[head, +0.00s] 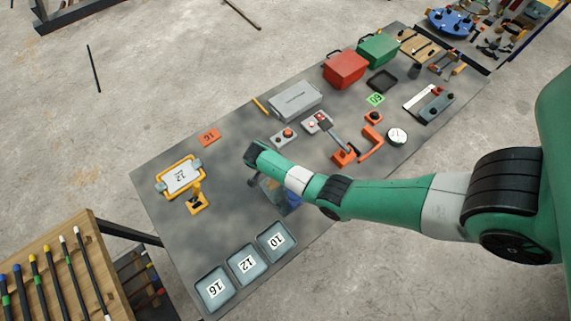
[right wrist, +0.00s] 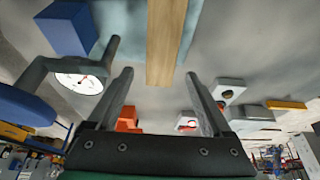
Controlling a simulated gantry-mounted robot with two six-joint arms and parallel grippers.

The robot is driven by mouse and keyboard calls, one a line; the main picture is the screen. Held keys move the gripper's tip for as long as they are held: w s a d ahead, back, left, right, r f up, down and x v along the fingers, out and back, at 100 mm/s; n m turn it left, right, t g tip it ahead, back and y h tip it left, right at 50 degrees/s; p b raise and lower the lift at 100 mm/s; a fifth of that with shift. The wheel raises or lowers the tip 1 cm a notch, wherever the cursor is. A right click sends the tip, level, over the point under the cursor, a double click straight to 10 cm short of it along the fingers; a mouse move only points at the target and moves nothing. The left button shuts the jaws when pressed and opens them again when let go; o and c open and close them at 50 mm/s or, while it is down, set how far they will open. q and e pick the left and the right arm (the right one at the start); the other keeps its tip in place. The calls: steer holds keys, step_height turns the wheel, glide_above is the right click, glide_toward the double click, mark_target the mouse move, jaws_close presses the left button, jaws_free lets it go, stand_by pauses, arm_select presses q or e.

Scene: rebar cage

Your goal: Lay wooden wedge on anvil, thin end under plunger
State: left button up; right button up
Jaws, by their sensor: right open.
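In the right wrist view a long pale wooden piece (right wrist: 166,42), which looks like the wedge, lies over a light blue-grey surface (right wrist: 125,20). Its near end is between and just beyond the fingertips of my right gripper (right wrist: 158,76), which is open. I cannot tell which end is thin. In the head view my right gripper (head: 254,182) is low over the table, beside a blue thing (head: 292,196) partly hidden by my arm. Anvil and plunger cannot be told apart. My left gripper is out of view.
On the table (head: 180,232) are numbered trays (head: 243,264) in front, a yellow-framed scale-like device (head: 181,177) at left, an orange lever tool (head: 343,156), a round white dial (head: 397,136), and red (head: 346,70) and green (head: 379,50) boxes behind.

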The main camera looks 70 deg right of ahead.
steer(key=s+d+r+p+v, duration=0.1)
steer(key=d+p+v, duration=0.1)
steer(key=p+v, duration=0.8)
steer(key=v, duration=0.4)
steer(key=shift+r, duration=0.35)
stand_by(0.3)
